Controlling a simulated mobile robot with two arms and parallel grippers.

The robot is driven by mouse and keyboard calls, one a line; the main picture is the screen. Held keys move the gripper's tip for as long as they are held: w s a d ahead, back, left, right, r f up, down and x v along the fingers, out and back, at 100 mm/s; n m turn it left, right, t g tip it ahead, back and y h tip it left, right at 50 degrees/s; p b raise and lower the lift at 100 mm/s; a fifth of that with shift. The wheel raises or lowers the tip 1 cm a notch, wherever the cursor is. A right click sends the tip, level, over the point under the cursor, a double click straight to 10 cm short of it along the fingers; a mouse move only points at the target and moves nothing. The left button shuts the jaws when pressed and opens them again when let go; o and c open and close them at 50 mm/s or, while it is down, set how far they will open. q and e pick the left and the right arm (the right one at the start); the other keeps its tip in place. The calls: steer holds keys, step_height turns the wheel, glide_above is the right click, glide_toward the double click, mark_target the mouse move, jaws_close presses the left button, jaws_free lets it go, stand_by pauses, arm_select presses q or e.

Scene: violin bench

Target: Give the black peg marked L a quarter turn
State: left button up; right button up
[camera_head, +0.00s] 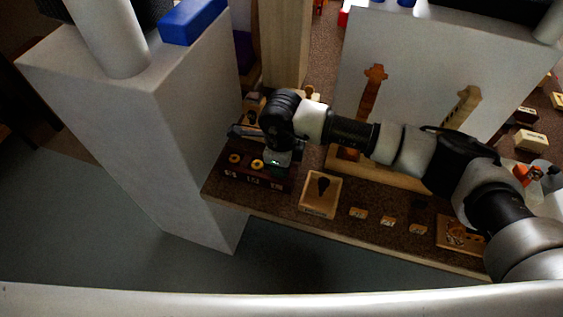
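A dark red-brown rack (240,180) near the bench's left end has yellow rings and small white labels on its front, too small to read. My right gripper (276,164) reaches in from the right and points down over the right part of this rack. Its fingertips and anything between them are hidden or too dark to tell. A dark peg-like piece (323,186) lies in a light wooden tray (318,208) to the right of the rack. I cannot make out a mark L on any peg. My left gripper is not in view.
Small labelled wooden blocks (387,221) stand along the bench's front edge, with a wooden board (459,240) at their right. Two violin necks (372,90) (461,115) stand behind my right arm. A tall grey block (120,130) bounds the bench's left side.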

steer(key=shift+m, duration=0.3)
steer(key=o, duration=0.9)
steer(key=shift+r, duration=0.1)
step_height(320, 180, up, 11)
steer(key=shift+f+b, duration=0.15)
steer(key=shift+b, duration=0.25)
